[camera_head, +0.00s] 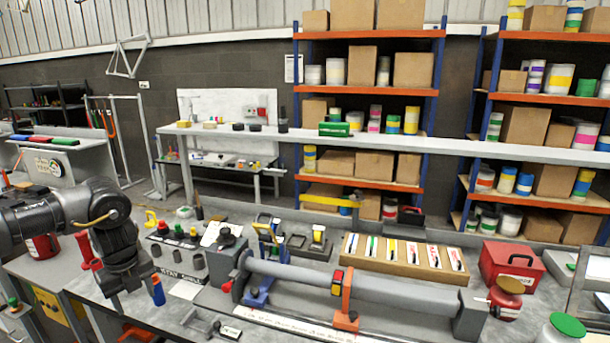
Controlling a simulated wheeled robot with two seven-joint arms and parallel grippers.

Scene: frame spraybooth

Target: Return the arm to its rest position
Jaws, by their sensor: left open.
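My left arm comes in from the left edge and bends downward at a dark joint. My left gripper (134,289) points down over the left part of the workbench (200,310). It is open, with nothing seen between its fingers. A small blue cylinder (157,291) stands just right of the fingers; I cannot tell whether they touch. My right arm and gripper are not in view.
A grey tube (390,290) lies across the bench with an orange clamp (345,295) on it. A control box (180,257) with knobs stands behind the gripper. A wooden tray (405,258), a red box (510,265) and a red can (42,246) also stand nearby.

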